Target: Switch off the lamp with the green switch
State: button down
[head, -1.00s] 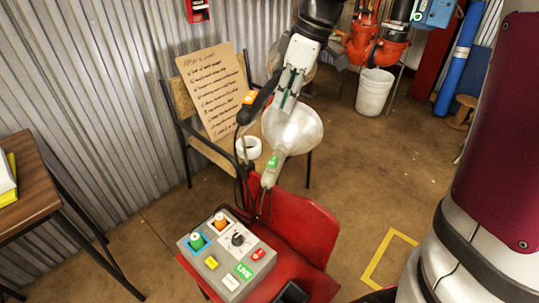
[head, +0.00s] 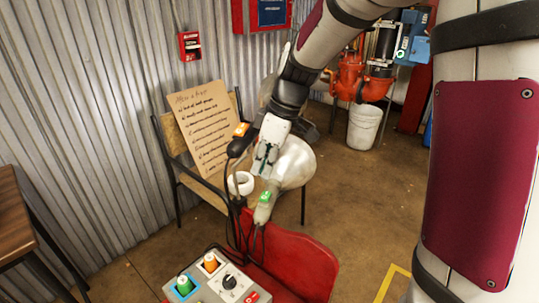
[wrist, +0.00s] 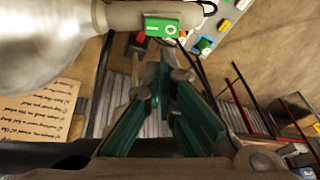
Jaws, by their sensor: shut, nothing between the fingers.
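The lamp with the green switch has a pale, rounded shade (head: 297,163) and a light grey neck. Its green switch (head: 264,198) sits on the neck, above the red chair. In the wrist view the shade (wrist: 45,40) fills the upper left, and the green switch (wrist: 161,27) faces me at the top. My gripper (head: 260,170) is shut and empty, just above the switch in the head view. In the wrist view my gripper (wrist: 165,65) points up towards the switch, with a visible gap. I cannot tell whether the lamp is lit.
A dark lamp with an orange switch (head: 241,130) stands close left of my gripper. A grey control box (head: 215,280) is on the red chair (head: 305,265). Cables hang below the lamps.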

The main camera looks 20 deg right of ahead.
aim_at(262, 196)
jog(key=shift+s+a+f+b, duration=0.15)
jog(key=shift+f+b, duration=0.25)
jog(key=shift+f, duration=0.7)
jog(key=shift+s+a+f+b, duration=0.15)
jog(key=shift+f+b, duration=0.2)
jog(key=shift+f, duration=0.7)
jog(key=shift+f, duration=0.1)
jog(key=shift+s+a+f+t+h+b, duration=0.25)
jog(key=shift+f+t+b, duration=0.2)
jog(key=shift+b, duration=0.6)
jog(key=shift+d+r, duration=0.15)
jog(key=shift+r, duration=0.05)
jog(key=shift+w+d, duration=0.1)
jog(key=shift+w, duration=0.1)
jog(key=shift+w+d, duration=0.4)
jog(key=shift+w, duration=0.1)
